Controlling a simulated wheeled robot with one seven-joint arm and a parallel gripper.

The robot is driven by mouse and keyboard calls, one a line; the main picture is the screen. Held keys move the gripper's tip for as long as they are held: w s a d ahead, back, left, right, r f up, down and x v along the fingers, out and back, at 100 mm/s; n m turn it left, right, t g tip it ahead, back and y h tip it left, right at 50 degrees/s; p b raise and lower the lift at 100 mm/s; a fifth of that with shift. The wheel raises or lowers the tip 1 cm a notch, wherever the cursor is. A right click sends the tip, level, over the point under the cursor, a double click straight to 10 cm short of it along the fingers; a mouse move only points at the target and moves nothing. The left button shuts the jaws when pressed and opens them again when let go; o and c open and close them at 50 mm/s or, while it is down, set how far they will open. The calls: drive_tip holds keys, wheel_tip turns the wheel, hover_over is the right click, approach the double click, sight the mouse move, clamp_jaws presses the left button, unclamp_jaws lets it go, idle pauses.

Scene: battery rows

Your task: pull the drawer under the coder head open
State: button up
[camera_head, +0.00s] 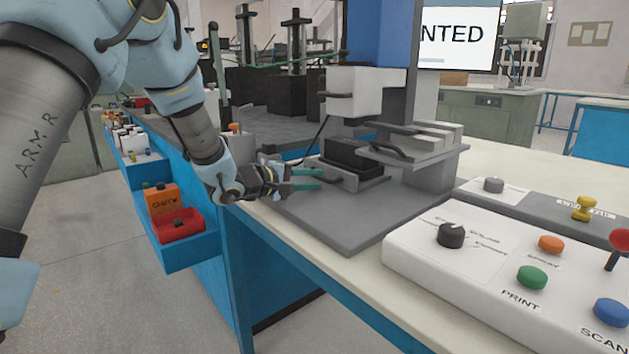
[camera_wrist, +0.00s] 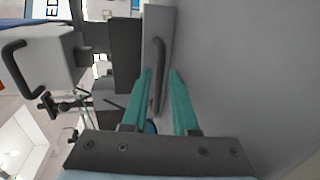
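The coder head (camera_head: 352,93) is a white box on the blue and grey stand. Below it, the drawer (camera_head: 372,183) is a low grey tray bearing a black block (camera_head: 352,154). Its dark bar handle (camera_head: 338,176) is on the side toward my gripper. My gripper (camera_head: 321,179) has two teal fingers, spread apart, low over the grey base plate.
A second dark handle (camera_head: 390,149) is on a shelf to the right. The grey base plate (camera_head: 355,222) lies under my gripper. A white control panel (camera_head: 470,245) with buttons stands at front right. A blue side shelf holds a red bin (camera_head: 180,226).

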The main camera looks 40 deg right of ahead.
drive_tip(key=shift+s+d+f, duration=0.1)
drive_tip(key=shift+d, duration=0.3)
drive_tip(key=shift+c, duration=0.2)
clamp_jaws()
idle(1.0)
